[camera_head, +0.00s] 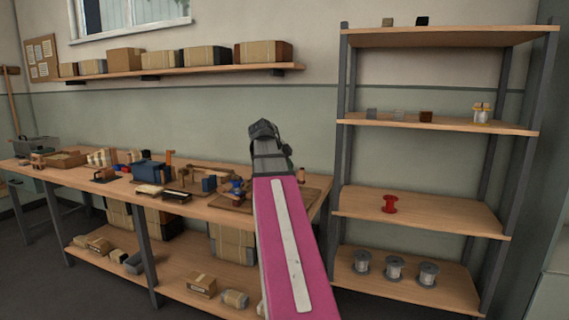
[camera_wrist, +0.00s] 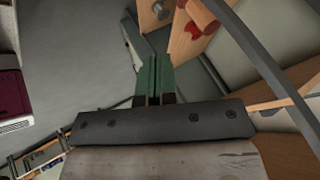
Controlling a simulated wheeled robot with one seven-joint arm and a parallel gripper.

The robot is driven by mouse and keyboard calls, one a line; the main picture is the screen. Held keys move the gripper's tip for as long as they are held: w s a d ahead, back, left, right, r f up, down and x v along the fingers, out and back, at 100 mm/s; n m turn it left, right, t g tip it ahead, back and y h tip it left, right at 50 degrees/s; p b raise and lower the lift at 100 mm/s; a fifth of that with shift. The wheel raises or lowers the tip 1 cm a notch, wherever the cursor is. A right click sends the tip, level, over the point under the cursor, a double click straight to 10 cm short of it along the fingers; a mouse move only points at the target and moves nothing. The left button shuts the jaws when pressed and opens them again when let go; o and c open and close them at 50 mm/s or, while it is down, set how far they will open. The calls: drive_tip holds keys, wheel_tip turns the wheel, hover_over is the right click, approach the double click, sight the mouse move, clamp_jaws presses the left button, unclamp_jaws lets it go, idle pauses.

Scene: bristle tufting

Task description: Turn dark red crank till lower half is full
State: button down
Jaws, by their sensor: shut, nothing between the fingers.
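My gripper (camera_wrist: 154,68) shows in the wrist view with its two green fingers together and nothing between them. It is in the air, apart from the bench and shelves. In the head view my arm rises in front of the right end of the workbench (camera_head: 215,212), and the fingers cannot be made out. Small tools and devices stand on the bench, among them a blue and brown device (camera_head: 236,188) just left of my arm. I cannot pick out a dark red crank or a part with a lower half; my arm hides some of the bench.
A shelf rack (camera_head: 420,205) stands on the right, with a red spool (camera_head: 389,204) on one board and grey spools (camera_head: 395,267) below. The red spool also shows in the wrist view (camera_wrist: 193,30). Boxes (camera_head: 125,59) line a wall shelf. Floor shows at the lower left.

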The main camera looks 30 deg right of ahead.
drive_tip(key=w+d+f, duration=0.3)
drive_tip(key=d+f, duration=0.1)
drive_tip(key=d, duration=0.2)
drive_tip(key=shift+d+f, duration=0.15)
drive_tip(key=shift+f, duration=0.05)
drive_tip(key=shift+d+n+t, duration=0.3)
drive_tip(key=shift+d+n, duration=0.1)
drive_tip(key=shift+n, duration=0.1)
